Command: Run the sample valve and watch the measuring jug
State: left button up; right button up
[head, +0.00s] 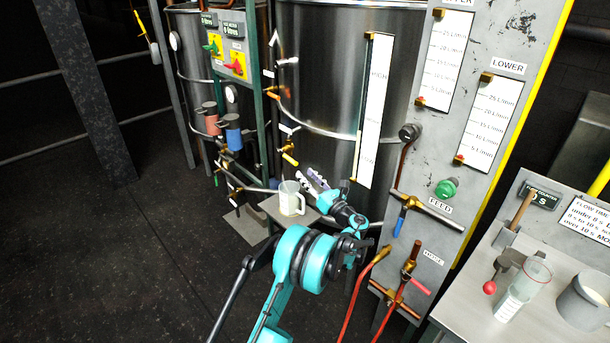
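The clear measuring jug (291,199) stands upright on a small metal shelf (276,207) in front of the large steel tank. A faint yellowish tint shows near its bottom; its level is too small to read. A small valve with a yellow handle (290,159) sticks out from the tank above the jug; it looks like the sample valve, but its label is too small to read. My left gripper (306,176) is just right of and above the jug, below and right of the yellow handle. Its fingers look apart and empty. My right gripper is not in view.
A grey panel (425,170) right of my arm carries gauges, a green knob (446,188) and blue and red pipe handles. A bench (470,300) at the lower right holds a glass beaker (524,290) and a grey pot (583,302). The dark floor at left is clear.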

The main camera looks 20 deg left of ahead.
aim_at(293, 162)
pick_arm(q)
jog(key=a+r+p, duration=0.1)
jog(key=p, duration=0.2)
jog(key=w+r+g+h+p, duration=0.1)
jog(key=p, duration=0.2)
jog(key=shift+w+a+r+n+g, duration=0.1)
jog(key=shift+a+r+n+g, duration=0.1)
jog(key=shift+a+n+g, duration=0.15)
jog(key=shift+h, duration=0.3)
jog(key=x, duration=0.2)
jog(key=b+x, duration=0.1)
jog(key=x, duration=0.1)
jog(key=f+x, duration=0.1)
jog(key=x, duration=0.1)
jog(key=shift+w+a+b, duration=0.15)
jog(key=shift+a+b, duration=0.15)
jog(key=shift+w+a+r, duration=0.15)
jog(key=shift+w+a, duration=0.2)
jog(key=shift+a, duration=0.25)
grip_shut()
